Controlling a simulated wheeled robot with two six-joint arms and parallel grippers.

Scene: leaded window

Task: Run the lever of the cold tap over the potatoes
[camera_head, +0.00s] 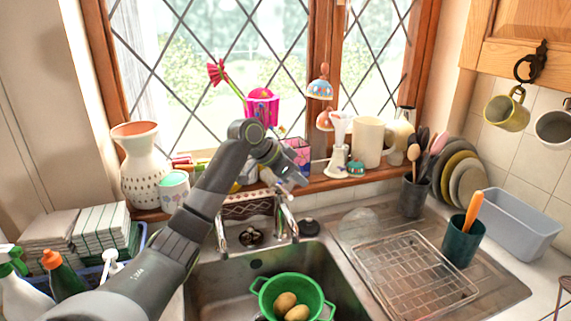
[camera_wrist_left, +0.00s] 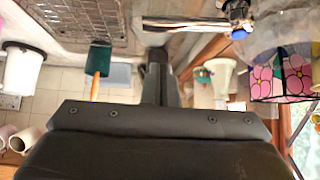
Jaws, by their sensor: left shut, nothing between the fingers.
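Two potatoes (camera_head: 291,306) lie in a green colander (camera_head: 322,291) in the sink. Two chrome taps stand at the back of the sink, a left tap (camera_head: 221,233) and a right tap (camera_head: 289,221). The right tap's top is partly hidden by my gripper in the head view. In the left wrist view a chrome tap (camera_wrist_left: 185,24) shows at the top, with a blue mark (camera_wrist_left: 239,34) by its head. My left gripper (camera_head: 297,180) is shut and empty, above the right tap near the sill. Its dark fingers (camera_wrist_left: 158,68) also show in the left wrist view, apart from the tap.
A flowery box (camera_head: 297,153) stands on the sill close behind my gripper, with white ornaments (camera_head: 338,150) to its right. A wire rack (camera_head: 412,276) lies on the drainer, with a dark green pot (camera_head: 463,243) beside it.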

